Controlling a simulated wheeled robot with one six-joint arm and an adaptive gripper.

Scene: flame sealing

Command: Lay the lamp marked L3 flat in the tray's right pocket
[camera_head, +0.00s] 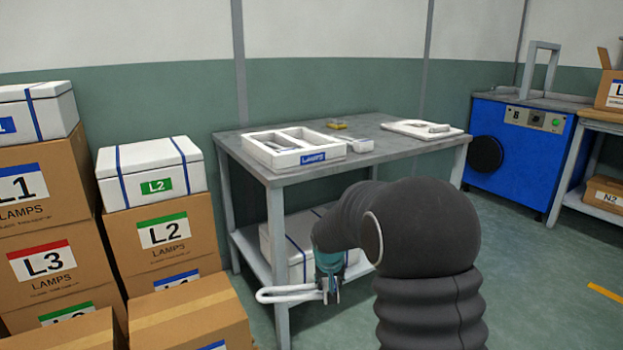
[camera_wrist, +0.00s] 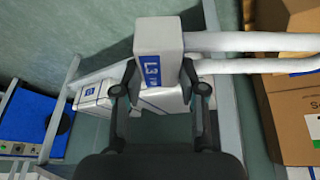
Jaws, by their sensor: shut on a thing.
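My gripper (camera_head: 330,287) is shut on the white base of the L3 lamp (camera_wrist: 158,40). In the wrist view the base, with its blue L3 label, sits between the two fingers (camera_wrist: 160,88), and its two white tubes run off to the right. In the head view the lamp's tubes (camera_head: 288,294) point left, below the tabletop and in front of the table. The white tray (camera_head: 282,160), labelled LAMPS, lies on the left part of the tabletop. Its left pocket shows a grey shape; its right pocket (camera_head: 313,137) looks empty, though its floor is partly hidden.
The grey table (camera_head: 385,150) has a lower shelf with white boxes (camera_head: 300,257). Stacked cartons (camera_head: 165,235) stand left; a blue machine (camera_head: 525,150) stands right.

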